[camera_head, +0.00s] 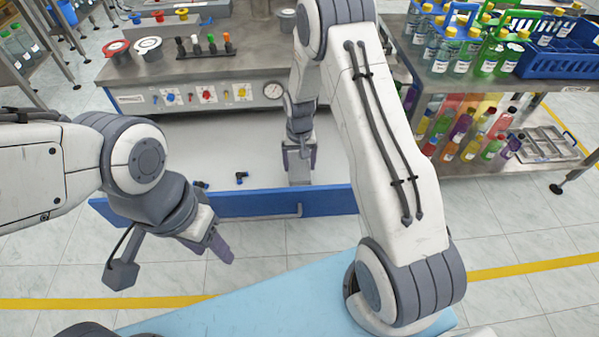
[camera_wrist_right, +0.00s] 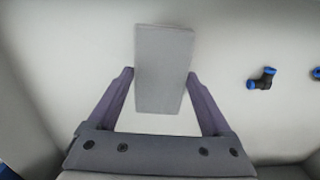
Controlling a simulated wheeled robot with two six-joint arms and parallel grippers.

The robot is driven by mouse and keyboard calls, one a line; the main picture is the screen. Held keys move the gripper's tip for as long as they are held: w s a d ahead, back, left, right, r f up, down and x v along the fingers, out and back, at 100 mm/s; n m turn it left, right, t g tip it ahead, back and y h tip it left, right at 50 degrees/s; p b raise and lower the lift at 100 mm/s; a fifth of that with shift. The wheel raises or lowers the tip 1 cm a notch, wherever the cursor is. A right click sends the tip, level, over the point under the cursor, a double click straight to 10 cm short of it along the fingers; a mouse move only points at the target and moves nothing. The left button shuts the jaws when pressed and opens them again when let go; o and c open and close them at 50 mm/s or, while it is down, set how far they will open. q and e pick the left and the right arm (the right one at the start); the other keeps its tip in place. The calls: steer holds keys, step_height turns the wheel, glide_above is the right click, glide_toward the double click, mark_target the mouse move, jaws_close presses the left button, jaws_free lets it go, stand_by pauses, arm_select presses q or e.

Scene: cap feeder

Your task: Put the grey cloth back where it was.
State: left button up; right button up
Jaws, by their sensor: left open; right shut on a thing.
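The grey cloth (camera_wrist_right: 163,68) is a flat, folded-looking grey rectangle between the purple fingers of my right gripper (camera_wrist_right: 158,88) in the right wrist view. My right gripper (camera_head: 299,157) is shut on it and points down inside the open white drawer (camera_head: 340,170) in the head view. The cloth (camera_head: 299,173) shows below the fingertips there. I cannot tell whether it touches the drawer floor. My left gripper (camera_head: 221,246) is open and empty, in front of the drawer's blue front. Its fingers overlap in the head view.
Black fittings with blue ends (camera_head: 241,178) lie in the drawer left of the cloth. The drawer's blue front (camera_head: 250,206) stands up as an edge. The bench top (camera_head: 200,70) above carries lidded pots and coloured pegs. A bottle-laden table (camera_head: 470,82) stands at the right.

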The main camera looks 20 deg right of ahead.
mark_target(299, 166)
steer(key=shift+f, duration=1.8)
steer(key=shift+f, duration=0.1)
